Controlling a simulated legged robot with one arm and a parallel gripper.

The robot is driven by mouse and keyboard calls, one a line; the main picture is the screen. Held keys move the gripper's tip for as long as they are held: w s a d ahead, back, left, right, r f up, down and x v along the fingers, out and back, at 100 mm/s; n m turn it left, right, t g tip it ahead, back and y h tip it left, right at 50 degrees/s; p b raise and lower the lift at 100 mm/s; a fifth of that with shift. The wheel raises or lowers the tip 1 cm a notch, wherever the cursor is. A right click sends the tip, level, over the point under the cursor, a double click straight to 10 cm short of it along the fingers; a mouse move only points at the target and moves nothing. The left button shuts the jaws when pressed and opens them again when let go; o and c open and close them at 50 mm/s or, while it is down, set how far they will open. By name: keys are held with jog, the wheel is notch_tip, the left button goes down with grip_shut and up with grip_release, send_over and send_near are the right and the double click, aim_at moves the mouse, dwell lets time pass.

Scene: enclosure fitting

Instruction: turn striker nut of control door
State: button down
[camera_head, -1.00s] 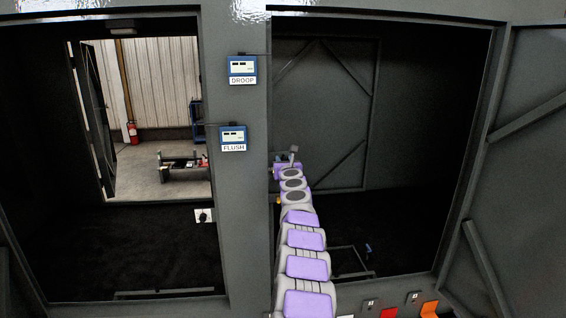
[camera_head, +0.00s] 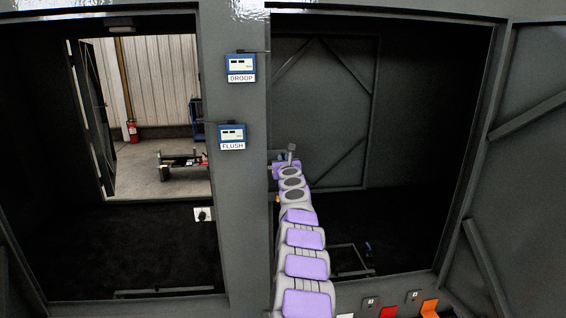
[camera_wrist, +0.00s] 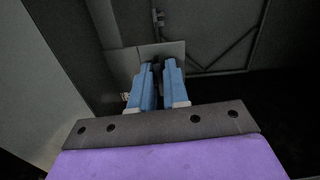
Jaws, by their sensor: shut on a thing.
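In the wrist view my gripper (camera_wrist: 158,68) has its two blue fingers close together at a grey striker plate (camera_wrist: 116,62). It is shut on the striker nut, which is mostly hidden between the fingertips. In the head view my arm reaches to the right side of the central post (camera_head: 237,200), at the edge of the right doorway. The fingers and the nut are too small or hidden to make out there. The control door (camera_head: 535,150) appears to be the dark panel standing open at the far right.
Two blue gauges, DROOP (camera_head: 241,67) and FLUSH (camera_head: 232,136), are on the central post. Orange (camera_head: 429,308) and red (camera_head: 389,312) pieces lie at the lower right. A low frame (camera_head: 352,260) stands on the floor inside the right opening.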

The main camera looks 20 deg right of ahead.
jog(key=shift+a+f+n+b, duration=0.15)
jog(key=shift+n+b, duration=1)
jog(key=shift+n, duration=3.5)
jog(key=shift+f+n+b, duration=0.25)
jog(key=shift+n+b, duration=0.95)
jog(key=shift+n, duration=3.4)
jog(key=shift+a+f+n+b, duration=0.15)
jog(key=shift+n+b, duration=1)
jog(key=shift+n, duration=3.5)
jog(key=shift+d, duration=0.15)
jog(key=c, duration=1.2)
grip_release()
jog(key=shift+w, duration=0.1)
jog(key=shift+r, duration=0.15)
